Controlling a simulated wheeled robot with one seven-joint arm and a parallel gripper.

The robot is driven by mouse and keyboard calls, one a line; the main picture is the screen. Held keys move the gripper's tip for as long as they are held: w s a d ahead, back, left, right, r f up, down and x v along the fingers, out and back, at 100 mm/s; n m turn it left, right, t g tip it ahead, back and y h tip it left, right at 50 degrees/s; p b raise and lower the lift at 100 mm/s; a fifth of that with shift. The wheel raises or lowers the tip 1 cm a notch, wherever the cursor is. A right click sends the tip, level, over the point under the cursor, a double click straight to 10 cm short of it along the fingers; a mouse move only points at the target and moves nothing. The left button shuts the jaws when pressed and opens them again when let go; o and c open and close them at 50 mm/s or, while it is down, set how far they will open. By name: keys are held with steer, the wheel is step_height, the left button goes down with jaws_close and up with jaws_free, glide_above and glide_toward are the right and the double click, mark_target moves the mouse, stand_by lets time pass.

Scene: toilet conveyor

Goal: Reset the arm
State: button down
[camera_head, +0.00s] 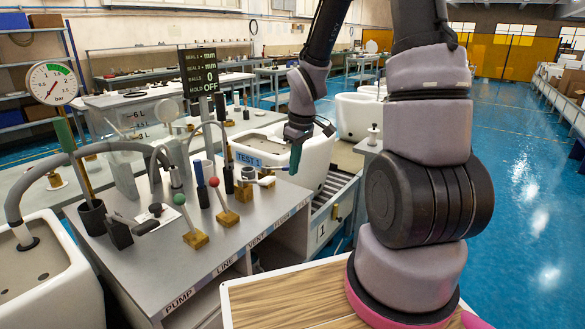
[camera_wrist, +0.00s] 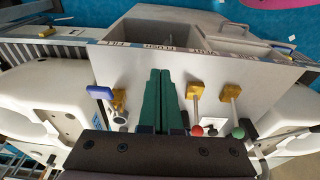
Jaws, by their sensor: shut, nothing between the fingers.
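My gripper (camera_head: 295,158) hangs at the end of my arm, above the right side of the grey test bench (camera_head: 150,255). Its narrow green fingers point down. In the wrist view the two green fingers (camera_wrist: 160,72) lie together, shut with nothing between them. The bench holds levers with a red knob (camera_head: 213,182) and a green knob (camera_head: 179,199) on wooden blocks, to the left of my gripper. A lever with a blue handle (camera_wrist: 101,92) shows left of the fingers in the wrist view. My gripper looks apart from the levers.
A white toilet part (camera_head: 310,165) stands on the conveyor behind my gripper. A round gauge (camera_head: 52,83) and a display (camera_head: 200,70) rise over the bench. Another white ceramic piece (camera_head: 50,290) is at the lower left. The blue floor (camera_head: 520,180) on the right is clear.

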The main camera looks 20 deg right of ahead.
steer(key=s+r+m+t, duration=0.2)
steer(key=s+r, duration=0.3)
steer(key=r, duration=0.4)
steer(key=s+d+r+m+t, duration=0.1)
steer(key=s+r+m+t, duration=0.1)
steer(key=s+r+m, duration=0.3)
steer(key=s+r+m+t+y, duration=0.1)
steer(key=s+r+m, duration=0.3)
steer(key=r, duration=0.9)
steer(key=shift+s+d+t, duration=0.3)
steer(key=shift+s+t, duration=0.1)
steer(key=shift+s, duration=0.3)
